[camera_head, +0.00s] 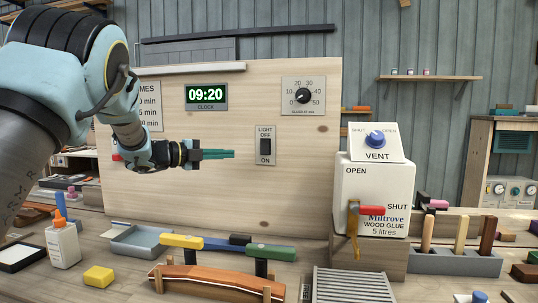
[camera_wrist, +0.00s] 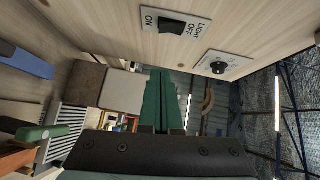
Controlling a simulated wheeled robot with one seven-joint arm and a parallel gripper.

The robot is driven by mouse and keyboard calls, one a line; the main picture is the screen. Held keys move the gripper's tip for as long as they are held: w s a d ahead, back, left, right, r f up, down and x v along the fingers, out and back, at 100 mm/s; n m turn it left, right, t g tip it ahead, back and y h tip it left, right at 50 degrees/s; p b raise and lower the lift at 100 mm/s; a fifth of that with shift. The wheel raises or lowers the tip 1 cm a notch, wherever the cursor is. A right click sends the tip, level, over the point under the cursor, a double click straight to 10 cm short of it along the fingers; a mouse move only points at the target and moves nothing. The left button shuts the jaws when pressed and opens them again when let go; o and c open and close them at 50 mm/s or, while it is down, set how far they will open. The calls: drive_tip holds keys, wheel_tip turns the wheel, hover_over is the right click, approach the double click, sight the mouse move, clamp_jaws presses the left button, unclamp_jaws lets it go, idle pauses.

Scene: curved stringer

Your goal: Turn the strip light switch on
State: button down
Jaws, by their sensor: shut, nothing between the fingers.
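The light switch (camera_head: 265,146) is a dark rocker on a grey plate on the upright wooden board, marked LIGHT OFF above and ON below. I cannot tell which way the rocker is tipped. The switch also shows at the top of the wrist view (camera_wrist: 178,27), sideways. My gripper (camera_head: 233,154) has green fingers, shut and empty, pointing right in the head view. Its tips are just left of the switch plate, apart from it in the picture. The fingers also show in the wrist view (camera_wrist: 160,74). A pale strip (camera_head: 198,68) runs along the board's upper left edge and looks unlit.
A dial (camera_head: 303,96) is up and right of the switch, and a clock (camera_head: 206,96) is up and left. A glue container (camera_head: 371,195) with a vent knob (camera_head: 375,139) stands to the right. Clamps (camera_head: 227,246) and a curved wooden piece (camera_head: 215,281) lie on the bench below.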

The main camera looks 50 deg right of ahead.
drive_tip(key=p, duration=0.4)
approach(266, 153)
drive_tip(key=s+d, duration=0.2)
drive_tip(key=s, duration=0.2)
drive_tip(key=shift+w+d+f+p, duration=0.1)
drive_tip(key=shift+w+d+p, duration=0.3)
drive_tip(key=shift+d, duration=0.25)
drive_tip(key=shift+w+d+p, duration=0.35)
drive_tip(key=shift+d+p, duration=0.05)
drive_tip(key=shift+d, duration=0.3)
drive_tip(key=shift+w+d+p, duration=0.35)
drive_tip(key=shift+d+p, duration=0.05)
drive_tip(key=shift+d, duration=0.25)
drive_tip(key=shift+f, duration=0.1)
drive_tip(key=b, duration=0.2)
drive_tip(key=shift+w+d+f+b, duration=0.15)
drive_tip(key=shift+f+b, duration=0.15)
drive_tip(key=shift+f, duration=0.05)
drive_tip(key=shift+d+r, duration=0.1)
drive_tip(key=shift+r, duration=0.15)
